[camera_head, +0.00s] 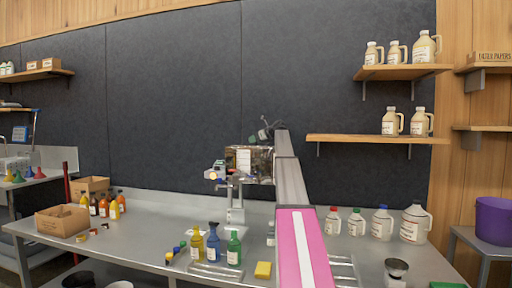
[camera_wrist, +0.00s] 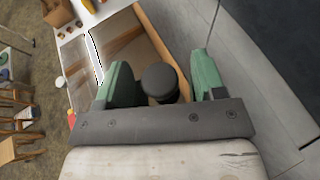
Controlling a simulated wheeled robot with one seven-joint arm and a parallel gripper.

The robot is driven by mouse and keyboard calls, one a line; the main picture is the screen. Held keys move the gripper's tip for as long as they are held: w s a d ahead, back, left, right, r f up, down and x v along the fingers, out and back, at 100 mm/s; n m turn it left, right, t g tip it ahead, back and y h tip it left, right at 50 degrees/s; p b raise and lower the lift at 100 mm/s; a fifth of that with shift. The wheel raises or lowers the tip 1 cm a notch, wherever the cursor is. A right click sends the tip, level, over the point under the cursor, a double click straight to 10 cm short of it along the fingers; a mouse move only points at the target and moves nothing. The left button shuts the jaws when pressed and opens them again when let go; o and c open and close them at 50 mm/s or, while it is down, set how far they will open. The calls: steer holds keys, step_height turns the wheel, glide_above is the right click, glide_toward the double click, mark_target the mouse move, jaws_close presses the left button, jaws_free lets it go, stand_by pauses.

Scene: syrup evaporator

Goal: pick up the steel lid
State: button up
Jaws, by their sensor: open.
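In the wrist view my gripper (camera_wrist: 160,74) is open, with its green fingers spread apart. A round black knob (camera_wrist: 160,82) shows between them, with a gap on both sides. Beyond it is a shiny brownish metal panel (camera_wrist: 128,45), which may be the steel lid; I cannot tell for sure. In the head view my gripper (camera_head: 264,133) is small and dark, just above a boxy metal unit (camera_head: 250,163) on the bench. The lid is not clear there, and my arm hides part of the unit.
The steel bench (camera_head: 150,232) holds colored bottles (camera_head: 213,243), a yellow sponge (camera_head: 263,270) and an open cardboard box (camera_head: 62,221). White-labelled jugs (camera_head: 382,223) stand at the right. A shelf (camera_head: 378,139) with jugs juts from the wall at right.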

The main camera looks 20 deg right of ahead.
steer(key=c, duration=1.2)
steer(key=shift+o, duration=0.2)
